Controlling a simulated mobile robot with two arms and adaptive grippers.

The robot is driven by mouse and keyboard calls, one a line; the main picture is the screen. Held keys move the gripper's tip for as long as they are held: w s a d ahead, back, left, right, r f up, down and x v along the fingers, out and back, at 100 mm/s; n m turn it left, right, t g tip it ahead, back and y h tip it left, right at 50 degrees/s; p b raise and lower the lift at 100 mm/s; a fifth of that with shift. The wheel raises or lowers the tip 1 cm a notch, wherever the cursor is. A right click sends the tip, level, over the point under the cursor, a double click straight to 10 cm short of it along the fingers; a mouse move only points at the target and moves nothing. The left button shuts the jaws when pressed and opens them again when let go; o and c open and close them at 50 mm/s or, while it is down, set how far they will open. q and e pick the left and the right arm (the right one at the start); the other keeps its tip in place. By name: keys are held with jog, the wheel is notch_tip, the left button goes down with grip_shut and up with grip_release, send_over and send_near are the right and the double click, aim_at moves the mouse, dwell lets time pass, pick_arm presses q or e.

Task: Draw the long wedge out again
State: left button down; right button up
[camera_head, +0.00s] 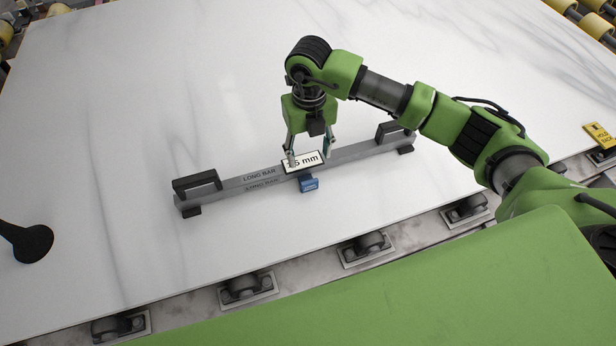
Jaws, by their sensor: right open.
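A grey long bar (350,154) labelled "LONG BAR" lies across the white marble slab (130,110), with a black handle near each end and small dark feet under both ends. A small blue block (309,184), which looks like the wedge, sits at the near side of the bar about midway along it. A white tag (303,162) whose reading ends in "5 mm" stands just above it, partly covered by a finger. My right gripper (309,160) points down over the bar's middle, open, its fingers near the tag. I cannot tell whether they touch anything. My left gripper is not in view.
A black rounded object (27,241) stands on the slab at the left edge. Roller supports (247,287) line the slab's near edge. A yellow tag (600,135) lies at the right. The slab behind the bar is clear.

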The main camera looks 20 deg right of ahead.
aim_at(309, 181)
notch_tip(309, 181, down, 11)
jog(key=p, duration=0.2)
jog(key=shift+p, duration=0.4)
jog(key=shift+f, duration=0.7)
jog(key=c, duration=1)
